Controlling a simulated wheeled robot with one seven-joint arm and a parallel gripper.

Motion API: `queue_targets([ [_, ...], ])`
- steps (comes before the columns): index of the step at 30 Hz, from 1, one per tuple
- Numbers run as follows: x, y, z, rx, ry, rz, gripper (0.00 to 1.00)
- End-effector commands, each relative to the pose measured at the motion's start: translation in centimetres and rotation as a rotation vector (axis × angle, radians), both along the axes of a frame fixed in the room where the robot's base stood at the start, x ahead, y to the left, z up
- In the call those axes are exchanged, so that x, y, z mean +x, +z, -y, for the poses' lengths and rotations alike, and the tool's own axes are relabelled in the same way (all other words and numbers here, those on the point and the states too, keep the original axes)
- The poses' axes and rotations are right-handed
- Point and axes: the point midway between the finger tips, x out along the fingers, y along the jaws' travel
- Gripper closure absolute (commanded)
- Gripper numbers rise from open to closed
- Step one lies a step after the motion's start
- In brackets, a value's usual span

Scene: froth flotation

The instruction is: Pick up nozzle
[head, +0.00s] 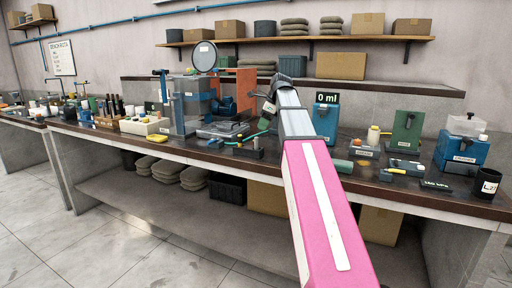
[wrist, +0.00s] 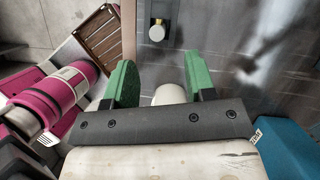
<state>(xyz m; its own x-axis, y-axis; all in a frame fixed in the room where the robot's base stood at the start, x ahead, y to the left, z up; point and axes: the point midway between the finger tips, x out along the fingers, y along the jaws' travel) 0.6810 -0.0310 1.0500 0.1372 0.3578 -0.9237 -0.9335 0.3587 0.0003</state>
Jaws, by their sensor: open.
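My gripper shows in the wrist view (wrist: 160,68) with two green fingers spread apart. A rounded white object (wrist: 170,94) shows low between the fingers, partly hidden by the gripper's dark bar; I cannot tell whether it is the nozzle or whether a finger touches it. Beyond the fingertips, a small pale-gold knob (wrist: 157,32) stands on a dark narrow plate. I cannot make out for sure which thing is the nozzle. In the head view my gripper (head: 264,104) is small, over the bench behind my pink and grey arm.
The dark bench (head: 215,158) is crowded. A clear tank machine (head: 190,104) stands left of my gripper, and a blue unit with a "0 ml" display (head: 325,120) to its right. A green unit (head: 406,130) and a black cup (head: 487,184) stand farther right. A slatted wooden piece (wrist: 100,38) lies left in the wrist view.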

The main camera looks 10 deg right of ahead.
Motion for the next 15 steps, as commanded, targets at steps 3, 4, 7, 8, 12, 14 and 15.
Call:
queue_targets([
  [3,0.2,-1.8,-0.7,0.001,0.002,-0.001,0.5],
  [4,0.2,-2.2,-0.9,0.0,0.002,-0.002,0.5],
  [7,0.3,-2.9,-1.2,-0.001,0.001,-0.001,0.5],
  [8,0.4,-3.0,-1.2,-0.001,0.001,-0.001,0.5],
  [12,0.4,-3.9,-1.5,-0.001,0.0,0.0,0.5],
  [14,0.4,-4.5,-1.8,-0.001,0.0,-0.001,0.5],
  [15,0.4,-5.0,-2.0,0.0,0.001,-0.002,0.5],
])
